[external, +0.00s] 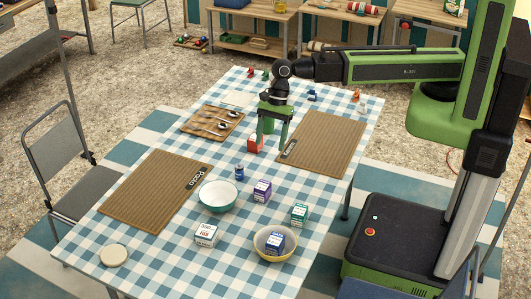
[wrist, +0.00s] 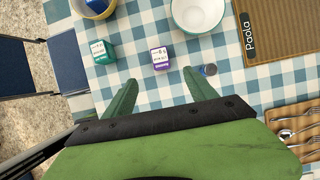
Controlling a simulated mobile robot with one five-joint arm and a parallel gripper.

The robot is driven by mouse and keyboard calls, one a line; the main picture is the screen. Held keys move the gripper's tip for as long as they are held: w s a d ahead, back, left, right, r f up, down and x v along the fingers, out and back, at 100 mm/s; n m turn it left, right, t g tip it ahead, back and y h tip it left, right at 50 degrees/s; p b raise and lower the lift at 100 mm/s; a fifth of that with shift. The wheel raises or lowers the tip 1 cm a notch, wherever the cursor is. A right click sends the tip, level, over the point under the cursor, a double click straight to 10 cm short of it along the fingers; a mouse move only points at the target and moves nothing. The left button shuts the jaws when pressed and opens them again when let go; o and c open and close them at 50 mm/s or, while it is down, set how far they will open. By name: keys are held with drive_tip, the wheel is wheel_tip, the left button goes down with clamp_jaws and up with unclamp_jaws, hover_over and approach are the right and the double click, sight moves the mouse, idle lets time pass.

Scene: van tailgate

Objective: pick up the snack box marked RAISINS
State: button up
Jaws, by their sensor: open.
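My gripper (external: 271,146) is open and empty above the checked table, fingers pointing down; its two green fingers also show in the wrist view (wrist: 159,78). Several small snack boxes stand on the table: a red one (external: 253,144) beside and partly behind a finger, a purple one (external: 262,190), a green one (external: 299,216) and a white one (external: 205,234). A blue box (external: 275,242) sits in a yellow bowl (external: 258,250). The purple box (wrist: 160,59) and green box (wrist: 103,52) show beyond the fingertips in the wrist view. I cannot read which box says RAISINS.
A white-and-teal bowl (external: 218,196) and a small blue jar (external: 239,172) stand mid-table. Brown placemats (external: 322,145) lie at the right and left (external: 150,190). A grey chair (external: 70,165) stands left.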

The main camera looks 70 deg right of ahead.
drive_tip(key=b, duration=1.1)
approach(263, 184)
drive_tip(key=x, duration=0.5)
drive_tip(key=shift+a+f, duration=0.3)
drive_tip(key=shift+a, duration=0.05)
drive_tip(key=b+x, duration=0.5)
drive_tip(key=shift+d+f, duration=0.1)
drive_tip(key=shift+f, duration=0.15)
drive_tip(key=shift+r, duration=0.2)
clamp_jaws()
